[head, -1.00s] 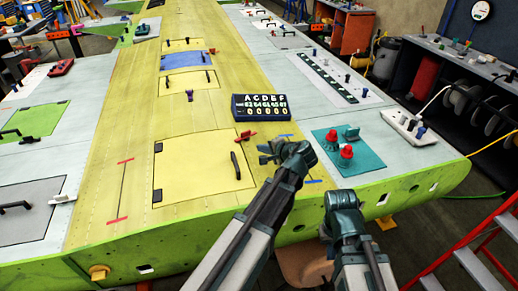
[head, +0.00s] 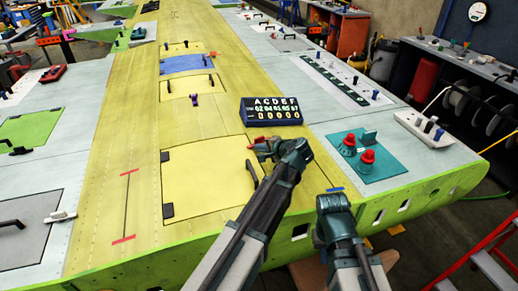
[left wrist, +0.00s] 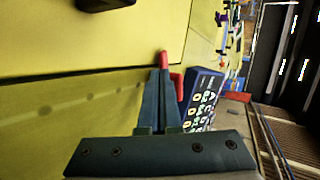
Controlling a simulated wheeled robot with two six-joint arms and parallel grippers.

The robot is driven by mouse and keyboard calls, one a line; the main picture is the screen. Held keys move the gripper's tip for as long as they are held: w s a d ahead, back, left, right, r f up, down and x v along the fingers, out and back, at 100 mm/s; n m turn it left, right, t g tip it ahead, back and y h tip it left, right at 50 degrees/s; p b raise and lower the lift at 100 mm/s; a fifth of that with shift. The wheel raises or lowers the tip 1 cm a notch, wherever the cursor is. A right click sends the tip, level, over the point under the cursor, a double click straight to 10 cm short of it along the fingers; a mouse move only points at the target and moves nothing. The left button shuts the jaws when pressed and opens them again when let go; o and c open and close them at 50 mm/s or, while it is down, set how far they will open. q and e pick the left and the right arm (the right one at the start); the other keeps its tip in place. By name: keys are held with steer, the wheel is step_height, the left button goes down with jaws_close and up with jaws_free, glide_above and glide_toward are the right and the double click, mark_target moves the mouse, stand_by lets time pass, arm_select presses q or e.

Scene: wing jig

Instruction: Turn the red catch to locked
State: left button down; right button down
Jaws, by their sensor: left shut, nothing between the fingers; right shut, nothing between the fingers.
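The red catch (head: 257,140) sits at the right edge of the large yellow hatch panel (head: 205,180) on the wing. My left gripper (head: 262,150) is at the catch and hides part of it in the head view. In the left wrist view, the shut fingers (left wrist: 162,85) are right beside the red catch (left wrist: 177,84), with its red showing at the tips and along the right side. I cannot tell whether they touch. My right gripper (head: 333,203) is over the wing's front edge, away from the catch; its fingertips are hard to make out.
A dark counter board (head: 271,111) with letters and digits lies just behind the catch. A black handle (head: 252,177) stands on the hatch near my left arm. A teal plate (head: 372,160) with red knobs is to the right. A red ladder (head: 490,265) stands at front right.

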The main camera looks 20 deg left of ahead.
arm_select(q)
steer(key=shift+a, duration=0.1)
steer(key=shift+a, duration=0.25)
steer(key=shift+a+m+t+h, duration=0.5)
steer(key=shift+m+t+h, duration=0.15)
steer(key=shift+m, duration=0.25)
steer(key=shift+w+a+m+t+h, duration=0.1)
steer(key=shift+a+m+t+h, duration=0.1)
steer(key=shift+m+t+h, duration=0.25)
steer(key=shift+w, duration=0.15)
steer(key=shift+a+r, duration=0.1)
steer(key=shift+w+d, duration=0.1)
steer(key=shift+d, duration=0.1)
steer(key=shift+w+d, duration=0.15)
steer(key=shift+d, duration=0.15)
steer(key=shift+d, duration=0.15)
